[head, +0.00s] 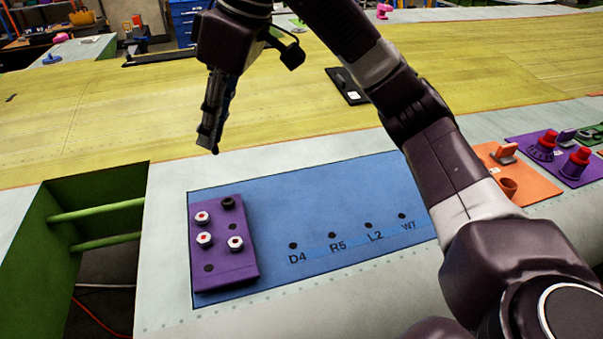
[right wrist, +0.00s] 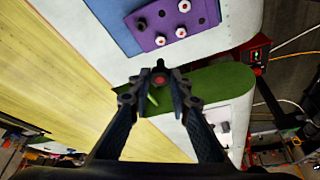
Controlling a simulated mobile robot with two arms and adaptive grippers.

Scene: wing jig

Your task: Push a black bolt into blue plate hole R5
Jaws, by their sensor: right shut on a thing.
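My right gripper (head: 211,140) hangs above and behind the purple block, over the far edge of the work surface. In the right wrist view it is shut on a dark bolt with a red centre (right wrist: 160,80), held between the fingertips. In the head view this bolt cannot be made out. The blue plate (head: 350,190) lies flat, with a row of dark holes labelled D4, R5, L2 and W7. Hole R5 (head: 332,235) looks empty. The purple block (head: 230,277) sits at the plate's left end. My left gripper is out of view.
The purple block holds several white bolts with red centres (head: 204,239) and a black one (head: 228,203). A green-walled opening (head: 95,190) lies left of the plate. An orange plate (head: 525,185) and purple plate (head: 585,172) lie to the right, beyond my arm.

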